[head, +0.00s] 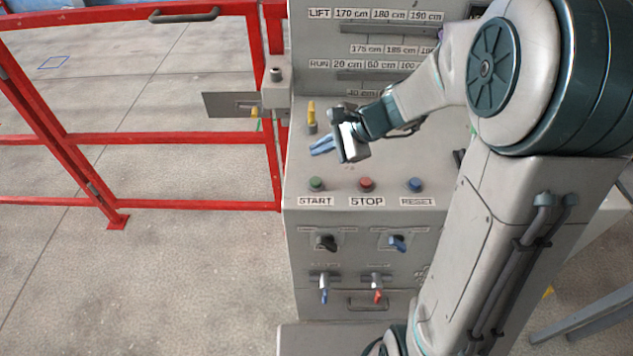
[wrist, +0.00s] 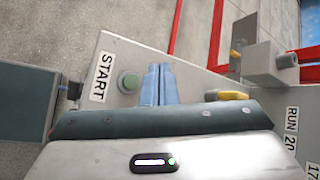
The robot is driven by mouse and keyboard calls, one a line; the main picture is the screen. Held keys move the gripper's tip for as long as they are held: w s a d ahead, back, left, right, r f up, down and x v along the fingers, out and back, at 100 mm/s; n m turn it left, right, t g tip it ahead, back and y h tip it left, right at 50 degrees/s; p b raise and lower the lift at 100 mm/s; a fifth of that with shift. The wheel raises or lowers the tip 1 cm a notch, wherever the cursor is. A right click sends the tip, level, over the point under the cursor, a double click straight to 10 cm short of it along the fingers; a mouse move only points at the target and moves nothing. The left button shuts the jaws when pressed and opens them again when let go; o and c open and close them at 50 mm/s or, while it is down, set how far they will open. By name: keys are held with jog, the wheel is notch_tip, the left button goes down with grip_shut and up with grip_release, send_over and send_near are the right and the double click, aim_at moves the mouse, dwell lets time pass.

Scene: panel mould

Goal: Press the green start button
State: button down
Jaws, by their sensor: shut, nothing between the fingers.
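The green start button (head: 316,184) sits above the START label at the left of the button row on the grey panel. It also shows in the wrist view (wrist: 129,82), just left of my blue fingertips. My gripper (head: 322,147) is shut and empty, with its blue fingers together. In the head view the fingers are above the green button in the picture and point left. They appear apart from the button; the exact gap to the panel cannot be told.
A red stop button (head: 366,184) and a blue reset button (head: 415,185) are in the same row. A yellow lever (head: 311,112) stands behind my fingers. Knobs and valve handles are on the front face below. A red fence (head: 180,137) stands to the left.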

aim_at(321, 181)
notch_tip(321, 181, down, 7)
jog(key=b, duration=0.5)
jog(key=shift+f, duration=0.1)
dwell(1.7)
jog(key=shift+f+b, duration=0.3)
jog(key=shift+b, duration=0.25)
jog(key=shift+f+b, duration=0.5)
jog(key=shift+b, duration=0.05)
dwell(0.4)
jog(key=shift+r, duration=0.1)
jog(key=shift+r+p, duration=0.65)
jog(key=shift+r, duration=0.15)
notch_tip(321, 181, up, 5)
jog(key=p, duration=0.4)
jog(key=shift+r, duration=0.1)
